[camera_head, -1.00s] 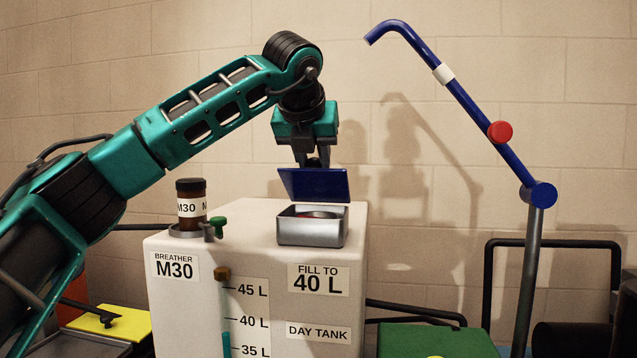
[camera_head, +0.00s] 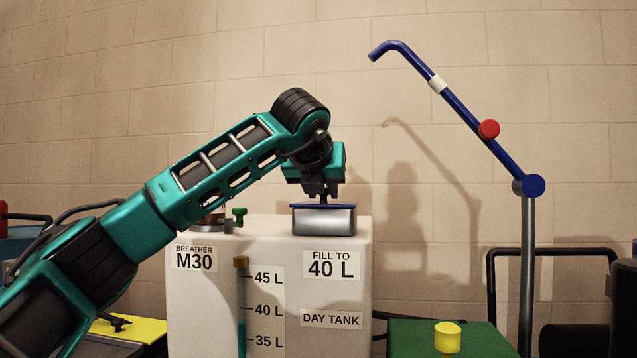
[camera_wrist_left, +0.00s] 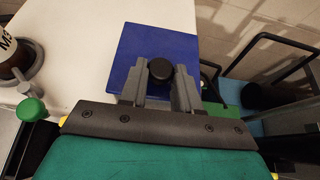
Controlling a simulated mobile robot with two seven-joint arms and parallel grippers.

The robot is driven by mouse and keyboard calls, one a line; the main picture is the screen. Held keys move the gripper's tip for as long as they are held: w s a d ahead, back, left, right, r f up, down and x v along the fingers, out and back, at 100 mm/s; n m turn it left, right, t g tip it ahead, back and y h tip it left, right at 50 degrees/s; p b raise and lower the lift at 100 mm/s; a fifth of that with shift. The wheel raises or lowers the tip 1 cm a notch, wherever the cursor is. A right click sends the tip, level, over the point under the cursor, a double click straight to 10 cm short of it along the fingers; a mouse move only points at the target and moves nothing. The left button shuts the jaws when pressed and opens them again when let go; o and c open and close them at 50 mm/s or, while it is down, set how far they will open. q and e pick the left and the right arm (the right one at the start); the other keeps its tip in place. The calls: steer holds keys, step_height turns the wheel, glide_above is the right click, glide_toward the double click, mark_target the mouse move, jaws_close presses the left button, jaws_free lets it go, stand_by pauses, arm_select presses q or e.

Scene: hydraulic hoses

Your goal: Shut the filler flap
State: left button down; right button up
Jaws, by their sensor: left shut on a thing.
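The blue filler flap (camera_head: 335,206) lies level across the top of the metal filler box (camera_head: 323,222) on the white day tank (camera_head: 210,300). Any thin gap at the rim is too small to tell. My left gripper (camera_head: 321,197) is above the flap with its fingers pointing down. In the left wrist view the square blue flap (camera_wrist_left: 148,45) lies under my left gripper (camera_wrist_left: 160,85), which is shut on the flap's black knob (camera_wrist_left: 160,74). The inside of the box is hidden. My right gripper is not in view.
A blue swing arm (camera_head: 455,112) with a red knob (camera_head: 489,129) stands at the right on a grey post. A green valve handle (camera_head: 239,212) stands on the tank's left side. A yellow cylinder (camera_head: 447,336) stands on a green surface (camera_head: 400,340) at front right.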

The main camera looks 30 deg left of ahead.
arm_select(q)
steer(key=shift+d+f, duration=0.1)
steer(key=shift+f, duration=0.6)
steer(key=c, duration=0.8)
jaws_free()
steer(key=shift+s+r, duration=0.1)
steer(key=shift+s, duration=0.05)
steer(key=shift+c, duration=0.2)
steer(key=v, duration=1.3)
steer(key=shift+r, duration=0.45)
